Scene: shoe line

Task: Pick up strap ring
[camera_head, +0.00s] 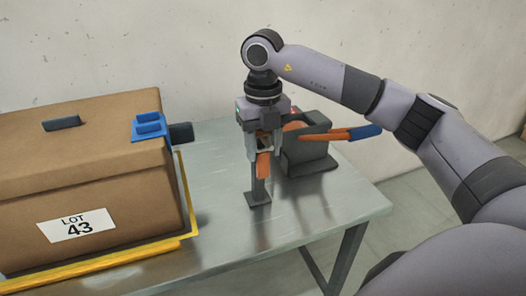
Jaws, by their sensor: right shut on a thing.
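My right gripper (263,150) points down over the metal table, left of a dark grey holder. It is shut on an orange piece (263,165) that shows at its fingertips. This piece may be the strap ring, but its ring shape cannot be made out. A dark post with a flat square foot (258,198) stands on the table just below the gripper, and the orange piece is at its top. Whether the piece still touches the post is hard to tell. My left gripper is not in view.
The dark grey holder (308,157) carries a tool with an orange and blue handle (350,133) pointing right. A brown box (120,190) labelled LOT 43 stands at left within a yellow edge (188,205), with a blue clip (148,127) at its corner. The table's front right (335,205) is clear.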

